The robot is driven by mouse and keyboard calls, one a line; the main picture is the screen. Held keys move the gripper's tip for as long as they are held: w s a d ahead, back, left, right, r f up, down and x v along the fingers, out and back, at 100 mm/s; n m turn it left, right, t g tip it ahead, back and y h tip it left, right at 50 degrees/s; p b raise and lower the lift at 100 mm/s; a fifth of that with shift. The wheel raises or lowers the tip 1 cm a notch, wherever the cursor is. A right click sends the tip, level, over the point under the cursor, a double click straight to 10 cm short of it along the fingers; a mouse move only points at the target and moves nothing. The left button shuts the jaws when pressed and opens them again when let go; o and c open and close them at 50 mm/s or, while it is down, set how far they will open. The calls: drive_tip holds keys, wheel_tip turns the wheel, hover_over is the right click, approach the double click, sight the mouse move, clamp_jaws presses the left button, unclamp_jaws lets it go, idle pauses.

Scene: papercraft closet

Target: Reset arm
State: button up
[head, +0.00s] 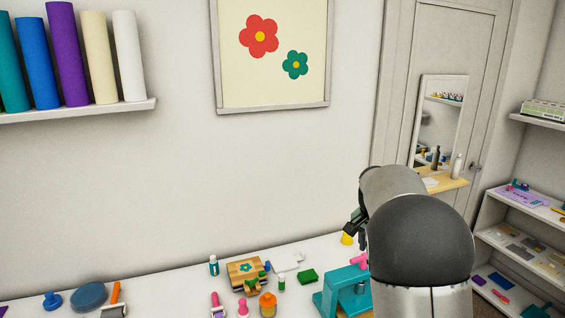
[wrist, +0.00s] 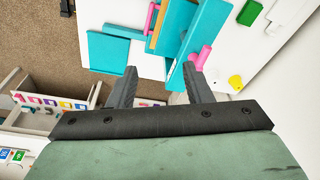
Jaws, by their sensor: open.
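My gripper (wrist: 160,70) shows in the wrist view with its two dark fingers spread apart and nothing held between them. In the head view my gripper (head: 355,225) is a small dark shape at the left end of my raised arm, over the right end of the white table (head: 190,290). A teal device (head: 340,290) stands on the table below the arm, partly hidden by it. The teal device (wrist: 185,30) also shows beyond the fingertips in the wrist view, with pink parts beside it.
Shelves (head: 520,250) with craft items stand at the right. A yellow item (wrist: 236,82) lies near the right finger.

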drive_tip(key=s+a+f+n+b, duration=0.1)
drive_tip(key=s+a+f+n, duration=0.1)
drive_tip(key=s, duration=0.9)
drive_tip(key=s+a+f+n+y, duration=0.1)
drive_tip(key=s+a+n, duration=0.3)
drive_tip(key=s, duration=0.7)
drive_tip(key=s+a+f+n+b, duration=0.1)
drive_tip(key=s+a+f+n, duration=0.2)
drive_tip(key=s, duration=0.9)
drive_tip(key=shift+a+f+n+g+y+b, duration=0.15)
drive_tip(key=shift+a+n+g+y+b, duration=0.2)
drive_tip(key=shift+a+n, duration=0.2)
wheel_tip(320, 180, down, 2)
drive_tip(key=shift+b, duration=0.85)
